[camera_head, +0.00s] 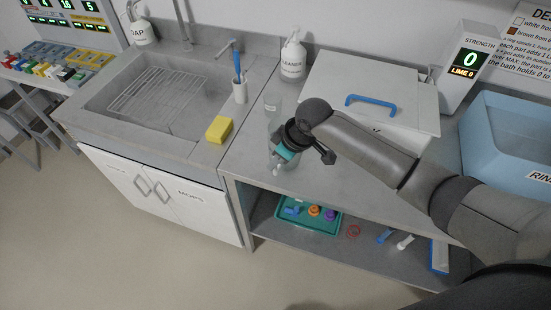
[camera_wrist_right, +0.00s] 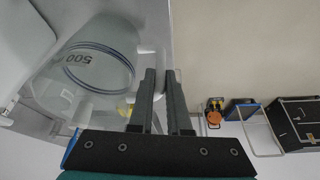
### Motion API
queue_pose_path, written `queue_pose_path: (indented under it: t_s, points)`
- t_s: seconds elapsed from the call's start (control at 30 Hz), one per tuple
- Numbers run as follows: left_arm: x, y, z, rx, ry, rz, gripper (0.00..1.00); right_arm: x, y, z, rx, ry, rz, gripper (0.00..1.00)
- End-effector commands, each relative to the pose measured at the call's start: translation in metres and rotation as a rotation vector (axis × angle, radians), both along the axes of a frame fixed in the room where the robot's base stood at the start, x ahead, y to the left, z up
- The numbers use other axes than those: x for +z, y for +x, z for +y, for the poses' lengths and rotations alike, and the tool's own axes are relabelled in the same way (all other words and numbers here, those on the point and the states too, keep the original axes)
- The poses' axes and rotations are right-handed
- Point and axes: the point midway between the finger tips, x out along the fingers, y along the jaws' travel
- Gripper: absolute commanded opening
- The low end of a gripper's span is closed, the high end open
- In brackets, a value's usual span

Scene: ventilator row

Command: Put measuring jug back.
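The measuring jug (camera_wrist_right: 85,75) is clear, with blue rings and a "500" mark, and fills the left of the right wrist view. In the head view its clear wall (camera_head: 272,108) shows above the worktop, beside and partly behind my right gripper (camera_head: 281,163). In the wrist view the fingers of my right gripper (camera_wrist_right: 161,85) are close together, with a narrow pale part between them that looks like the jug's handle. The hold itself is partly hidden. My left gripper is not in view.
The sink (camera_head: 150,95) lies left, with a yellow sponge (camera_head: 219,129) and a brush cup (camera_head: 240,92) on its edge. A white box with a blue handle (camera_head: 371,101) stands behind the arm. A blue tub (camera_head: 505,135) is right. A teal tray (camera_head: 325,224) is below.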

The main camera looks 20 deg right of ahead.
Motion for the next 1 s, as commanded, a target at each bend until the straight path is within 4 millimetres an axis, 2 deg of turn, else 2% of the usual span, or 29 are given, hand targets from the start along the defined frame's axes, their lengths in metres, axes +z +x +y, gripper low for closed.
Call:
queue_pose_path:
  t_s: [0.03,0.27,0.5,0.67,1.0]
  points:
    - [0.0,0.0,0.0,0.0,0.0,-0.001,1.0,0.0,0.0,0.0,0.0,0.0,0.001,0.21]
    - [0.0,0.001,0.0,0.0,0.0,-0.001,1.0,0.0,0.0,0.0,0.0,0.0,0.001,0.45]
    - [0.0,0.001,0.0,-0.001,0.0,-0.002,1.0,0.001,0.0,0.0,0.0,0.001,0.001,0.45]
    - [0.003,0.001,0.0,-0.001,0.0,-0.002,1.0,0.012,-0.002,-0.002,0.0,0.001,0.001,0.45]
    - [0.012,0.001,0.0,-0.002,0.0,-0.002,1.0,0.07,-0.02,-0.02,0.001,0.0,-0.002,0.45]
